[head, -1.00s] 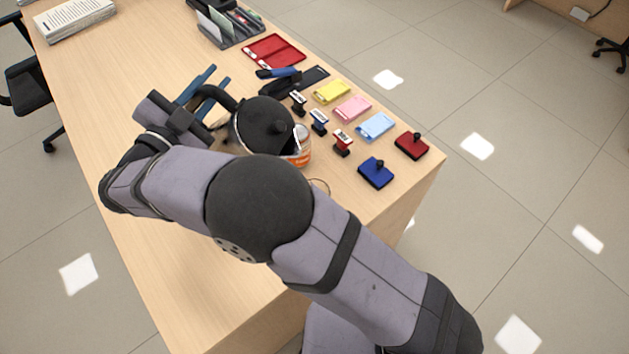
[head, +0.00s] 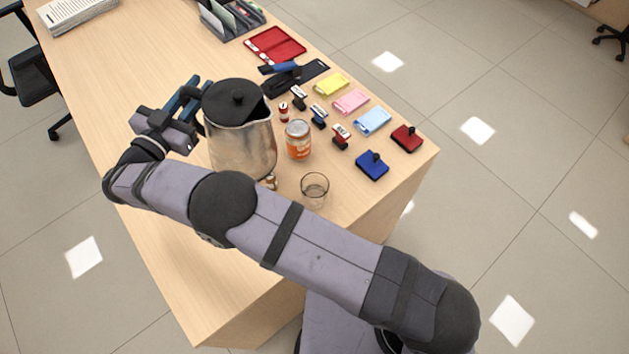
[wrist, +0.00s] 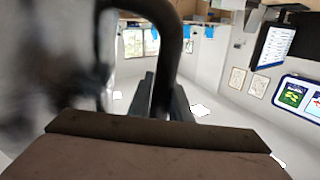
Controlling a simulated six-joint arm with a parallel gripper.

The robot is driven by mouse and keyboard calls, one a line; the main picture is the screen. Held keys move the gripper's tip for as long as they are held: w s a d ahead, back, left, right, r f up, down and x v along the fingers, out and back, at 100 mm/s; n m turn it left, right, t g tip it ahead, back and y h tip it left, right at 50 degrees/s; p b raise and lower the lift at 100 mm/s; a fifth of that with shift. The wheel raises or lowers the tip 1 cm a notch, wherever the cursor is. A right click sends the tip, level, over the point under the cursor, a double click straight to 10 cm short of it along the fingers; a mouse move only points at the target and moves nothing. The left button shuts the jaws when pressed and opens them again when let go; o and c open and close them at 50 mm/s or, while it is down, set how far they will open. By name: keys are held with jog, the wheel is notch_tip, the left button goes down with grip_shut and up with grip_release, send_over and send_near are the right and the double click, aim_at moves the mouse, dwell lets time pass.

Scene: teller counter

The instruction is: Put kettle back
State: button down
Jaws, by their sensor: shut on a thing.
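The kettle (head: 243,146) is silver with a black lid, black spout rim and black handle. In the head view it is upright, over the left-middle part of the counter. My gripper (head: 192,100) is at its left side, shut on the black handle. In the wrist view the handle (wrist: 172,60) curves down between my fingers, and the blurred kettle body (wrist: 50,70) fills the left. I cannot tell whether the kettle's base touches the counter; my arm hides part of it.
An orange-labelled jar (head: 298,140) stands just right of the kettle, with an empty glass (head: 314,190) nearer the front. Several stamps, coloured pads (head: 351,101) and ink pads (head: 372,165) line the right side.

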jog(key=shift+w+a+f+n+b, duration=0.1)
jog(key=shift+a+f+n+b, duration=0.1)
jog(key=shift+f+n, duration=0.25)
jog(key=shift+a+f+n+b, duration=0.15)
jog(key=shift+f+n+b, duration=0.1)
jog(key=shift+f, duration=0.25)
jog(key=shift+f, duration=0.1)
